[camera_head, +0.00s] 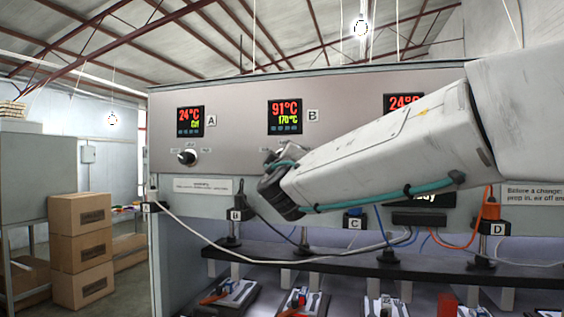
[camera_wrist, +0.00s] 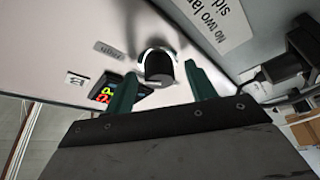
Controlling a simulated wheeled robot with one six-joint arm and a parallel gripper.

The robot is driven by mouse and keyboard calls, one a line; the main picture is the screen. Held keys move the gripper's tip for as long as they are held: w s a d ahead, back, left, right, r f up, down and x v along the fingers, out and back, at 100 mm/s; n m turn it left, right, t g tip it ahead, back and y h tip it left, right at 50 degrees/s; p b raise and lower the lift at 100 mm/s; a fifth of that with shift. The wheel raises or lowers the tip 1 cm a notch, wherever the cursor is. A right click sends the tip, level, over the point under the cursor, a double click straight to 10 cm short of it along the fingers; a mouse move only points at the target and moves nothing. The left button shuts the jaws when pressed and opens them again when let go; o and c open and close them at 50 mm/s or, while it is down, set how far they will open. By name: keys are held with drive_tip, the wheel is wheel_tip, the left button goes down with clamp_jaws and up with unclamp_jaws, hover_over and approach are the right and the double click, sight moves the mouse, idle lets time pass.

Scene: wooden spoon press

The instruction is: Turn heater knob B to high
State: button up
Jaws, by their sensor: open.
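Display B (camera_head: 285,116) on the panel reads 91°C in red and 170°C in green, with its letter plate (camera_head: 312,115) at its right. My gripper (camera_head: 275,165) is at the panel just below this display, and my arm hides most of that spot. In the wrist view, a dark round knob (camera_wrist: 159,66) on a white dial stands between the two green fingers of my gripper (camera_wrist: 160,72). The fingers are open, one on each side, with gaps visible. A small word plate (camera_wrist: 108,50) and a lit display (camera_wrist: 110,90) lie beside the knob. The knob's pointer direction is unclear.
Display A (camera_head: 190,121), reading 24°C, and its knob (camera_head: 187,157) are to the left. A third display (camera_head: 403,103) is partly behind my arm. Cables and a dark shelf (camera_head: 350,262) run below the panel. Cardboard boxes (camera_head: 80,245) stand at the left.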

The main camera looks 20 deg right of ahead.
drive_tip(key=v, duration=0.7)
drive_tip(key=shift+s, duration=0.35)
drive_tip(key=shift+a+f, duration=0.1)
drive_tip(key=shift+a, duration=0.05)
drive_tip(key=s+d+f+m+g+h, duration=0.2)
drive_tip(key=s+d+f+g, duration=0.4)
drive_tip(key=f, duration=0.3)
drive_tip(key=s+d+f+m+g+h, duration=0.1)
drive_tip(key=s+d+f+m+g, duration=0.1)
drive_tip(key=s+d+f+g, duration=0.55)
drive_tip(key=s+a+f+m+g+y, duration=0.2)
drive_tip(key=s+a+f+y, duration=0.2)
drive_tip(key=s+f, duration=0.3)
drive_tip(key=s+a+f+m+g+y, duration=0.2)
drive_tip(key=s+a+f+g+y, duration=0.1)
drive_tip(key=s, duration=0.7)
wheel_tip(320, 180, down, 4)
drive_tip(key=shift+a+r+y, duration=0.1)
drive_tip(key=shift+a+y, duration=0.8)
drive_tip(key=shift+y, duration=0.1)
